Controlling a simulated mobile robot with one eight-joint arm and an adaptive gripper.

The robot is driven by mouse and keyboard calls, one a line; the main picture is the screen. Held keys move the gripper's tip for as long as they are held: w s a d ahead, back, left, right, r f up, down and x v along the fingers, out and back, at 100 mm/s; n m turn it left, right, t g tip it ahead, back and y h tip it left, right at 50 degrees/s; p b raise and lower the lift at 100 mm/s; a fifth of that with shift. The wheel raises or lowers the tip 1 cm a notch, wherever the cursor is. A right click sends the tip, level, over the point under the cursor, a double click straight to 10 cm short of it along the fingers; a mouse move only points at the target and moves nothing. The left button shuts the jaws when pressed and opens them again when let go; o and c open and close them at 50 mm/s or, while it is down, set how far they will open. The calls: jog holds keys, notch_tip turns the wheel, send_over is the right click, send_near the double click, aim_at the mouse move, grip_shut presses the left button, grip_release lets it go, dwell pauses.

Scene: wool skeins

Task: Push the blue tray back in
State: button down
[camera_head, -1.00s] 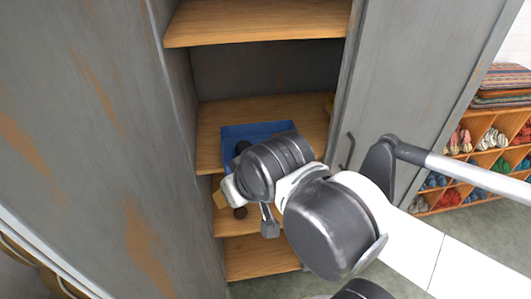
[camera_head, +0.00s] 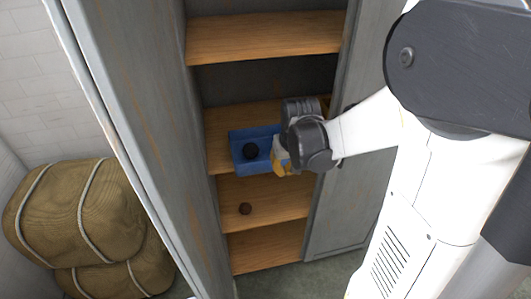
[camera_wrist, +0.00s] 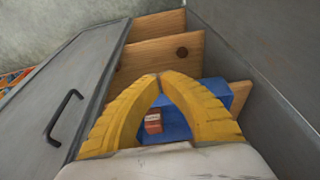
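The grey cabinet door with a black handle (camera_wrist: 64,117) stands open beside my gripper. Tan bundles (camera_head: 75,215) lie on the floor at the left, outside the cabinet.

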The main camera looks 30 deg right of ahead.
aim_at(266, 148)
jog(key=w+d+f+b, duration=0.1)
jog(key=w+f+b, duration=0.2)
jog(key=w+f, duration=0.3)
jog(key=shift+w+d+f+b, duration=0.2)
jog(key=shift+d+f+b, duration=0.2)
jog(key=shift+f, duration=0.7)
jog(key=shift+w, duration=0.1)
jog(key=w, duration=0.2)
jog(key=w+d, duration=0.1)
jog(key=w, duration=0.1)
jog(key=w+d, duration=0.1)
jog(key=w, duration=0.2)
